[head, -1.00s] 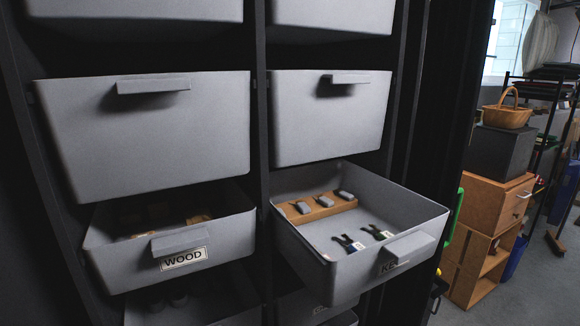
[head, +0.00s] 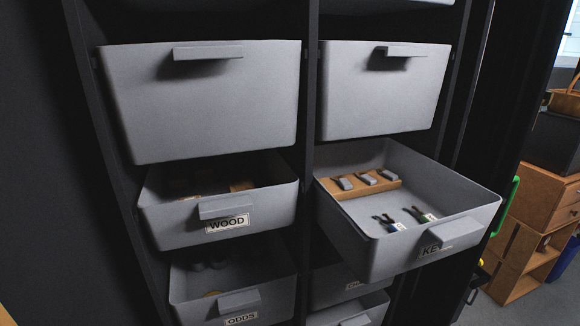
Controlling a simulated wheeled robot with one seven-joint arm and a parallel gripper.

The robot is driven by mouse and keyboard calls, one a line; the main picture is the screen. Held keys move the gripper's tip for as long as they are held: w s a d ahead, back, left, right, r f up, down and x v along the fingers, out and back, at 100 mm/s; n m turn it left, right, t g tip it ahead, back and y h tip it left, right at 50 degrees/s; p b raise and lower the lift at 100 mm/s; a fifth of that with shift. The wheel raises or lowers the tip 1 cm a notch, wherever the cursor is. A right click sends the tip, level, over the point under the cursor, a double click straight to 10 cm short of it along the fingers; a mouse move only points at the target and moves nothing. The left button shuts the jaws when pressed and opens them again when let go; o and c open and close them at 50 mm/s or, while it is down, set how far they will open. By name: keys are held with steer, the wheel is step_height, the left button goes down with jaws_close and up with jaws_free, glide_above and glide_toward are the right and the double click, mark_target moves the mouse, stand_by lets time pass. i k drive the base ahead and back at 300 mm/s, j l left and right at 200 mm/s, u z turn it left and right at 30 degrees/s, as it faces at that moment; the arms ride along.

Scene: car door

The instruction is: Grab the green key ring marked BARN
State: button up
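Two small dark key rings with tags lie on the floor of the open drawer labelled with a word starting KE (head: 345,230), in the right column in the head view. The left key ring (head: 388,222) shows a bluish and pale tag. The right key ring (head: 420,215) shows a greenish and pale tag. The writing on the tags is too small to read, so I cannot tell which is marked BARN. My gripper is not in view.
A wooden rack (head: 350,191) with three grey pieces sits at the back of that drawer. The WOOD drawer (head: 265,222) and the ODDS drawer (head: 270,300) stand open to the left. Closed grey drawers (head: 200,110) are above. Wooden boxes (head: 530,240) stand at right.

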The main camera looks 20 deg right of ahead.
mark_target(424, 219)
steer(key=l+z, duration=0.45)
steer(key=k+l+z, duration=0.1)
steer(key=l+z, duration=0.4)
steer(key=i+j+u, duration=0.15)
steer(key=j, duration=0.2)
steer(key=i+j+u, duration=0.35)
steer(key=j, duration=0.25)
